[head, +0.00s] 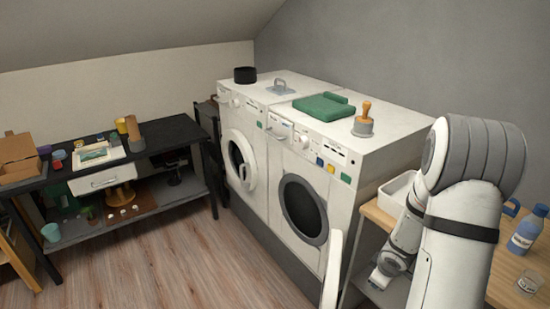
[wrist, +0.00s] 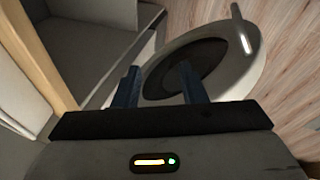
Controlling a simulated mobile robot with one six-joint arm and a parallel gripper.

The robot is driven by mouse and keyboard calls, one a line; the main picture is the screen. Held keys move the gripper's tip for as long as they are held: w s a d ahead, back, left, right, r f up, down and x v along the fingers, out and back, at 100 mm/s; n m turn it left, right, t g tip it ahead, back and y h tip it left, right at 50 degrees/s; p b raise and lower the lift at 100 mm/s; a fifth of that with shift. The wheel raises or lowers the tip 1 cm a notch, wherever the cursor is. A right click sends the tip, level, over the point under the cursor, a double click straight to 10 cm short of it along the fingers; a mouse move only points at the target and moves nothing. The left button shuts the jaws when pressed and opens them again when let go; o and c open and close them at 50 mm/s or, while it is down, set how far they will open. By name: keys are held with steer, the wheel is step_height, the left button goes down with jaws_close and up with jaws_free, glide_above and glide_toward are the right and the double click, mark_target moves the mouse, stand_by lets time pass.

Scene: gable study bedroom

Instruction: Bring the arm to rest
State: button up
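My arm stands at the right of the head view, folded downward beside the right-hand machine. Its lower end hangs low by the side table, and the fingertips cannot be made out there. In the wrist view my gripper (wrist: 158,85) shows two dark blue fingers well apart, with nothing held between them. Beyond the fingers is a round white door with a dark centre (wrist: 185,72). In the head view the right machine's door (head: 331,262) stands open, seen nearly edge-on, just left of my arm.
Two white machines (head: 345,150) stand against the wall, with a green cloth (head: 322,107) and a wooden-handled stamp (head: 364,119) on top. A wooden side table (head: 507,270) at right holds a blue bottle (head: 525,232) and a glass (head: 528,284). A black workbench (head: 165,133) stands left. Open floor (head: 190,270) lies between.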

steer(key=s+a+r+m+h, duration=0.1)
steer(key=s+a+r+m, duration=0.15)
steer(key=r, duration=0.55)
steer(key=s+a+r+m+h, duration=0.1)
steer(key=s+r+m, duration=0.15)
steer(key=r, duration=0.65)
steer(key=s+a+r+m+y, duration=0.3)
steer(key=s+a+r, duration=0.5)
steer(key=s+a, duration=0.4)
steer(key=shift+s+a+r+m+b, duration=0.15)
steer(key=shift+s+a+m+b, duration=0.35)
steer(key=shift+s, duration=0.7)
